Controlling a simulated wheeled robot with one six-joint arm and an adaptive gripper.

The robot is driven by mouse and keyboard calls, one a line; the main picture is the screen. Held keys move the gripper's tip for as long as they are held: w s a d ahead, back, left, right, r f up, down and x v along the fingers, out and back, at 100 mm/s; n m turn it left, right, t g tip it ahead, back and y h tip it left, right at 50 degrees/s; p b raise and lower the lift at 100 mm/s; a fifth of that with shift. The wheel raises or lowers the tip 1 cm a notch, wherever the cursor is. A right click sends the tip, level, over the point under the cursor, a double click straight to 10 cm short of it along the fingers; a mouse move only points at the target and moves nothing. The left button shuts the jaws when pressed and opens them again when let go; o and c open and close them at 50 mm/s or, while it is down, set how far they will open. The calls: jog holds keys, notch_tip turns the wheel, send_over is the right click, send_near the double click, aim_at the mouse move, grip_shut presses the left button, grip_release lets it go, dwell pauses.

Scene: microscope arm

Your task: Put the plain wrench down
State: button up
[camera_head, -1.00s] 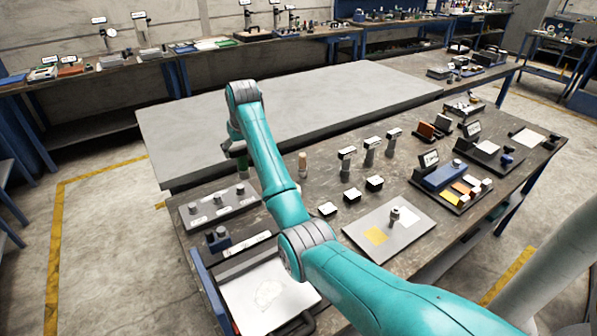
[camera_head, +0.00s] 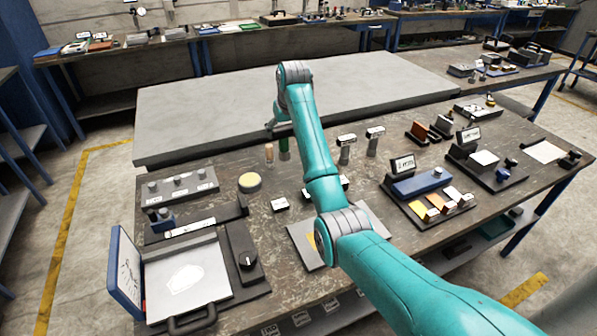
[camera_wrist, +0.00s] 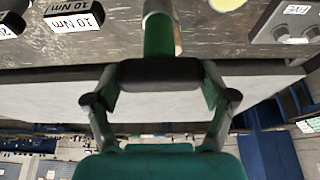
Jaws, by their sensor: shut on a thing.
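I take the plain wrench to be the green-handled tool (camera_head: 284,148) in my gripper (camera_head: 280,127). In the wrist view its green shaft (camera_wrist: 158,38), with a rounded grey end, sticks out beyond the dark finger pads of my gripper (camera_wrist: 160,74), which are shut on it. In the head view it hangs about upright at the table's far edge, just right of a small wooden peg (camera_head: 269,153). I cannot tell whether its lower end touches the table. The peg also shows in the wrist view (camera_wrist: 178,40), partly behind the green shaft.
The dark worktable (camera_head: 225,222) bears labelled grey posts (camera_head: 345,152), a yellow-topped disc (camera_head: 250,182), a grey block with several knobs (camera_head: 180,188) and a plate (camera_head: 305,245) partly behind my arm. A pale empty slab (camera_head: 210,110) lies beyond.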

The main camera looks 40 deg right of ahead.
aim_at(285, 151)
notch_tip(285, 151, down, 4)
jog(key=shift+d+f, duration=0.15)
jog(key=shift+f, duration=2.6)
jog(key=shift+f, duration=0.2)
jog(key=o, duration=1.4)
jog(key=v, duration=1.2)
jog(key=shift+r, duration=0.15)
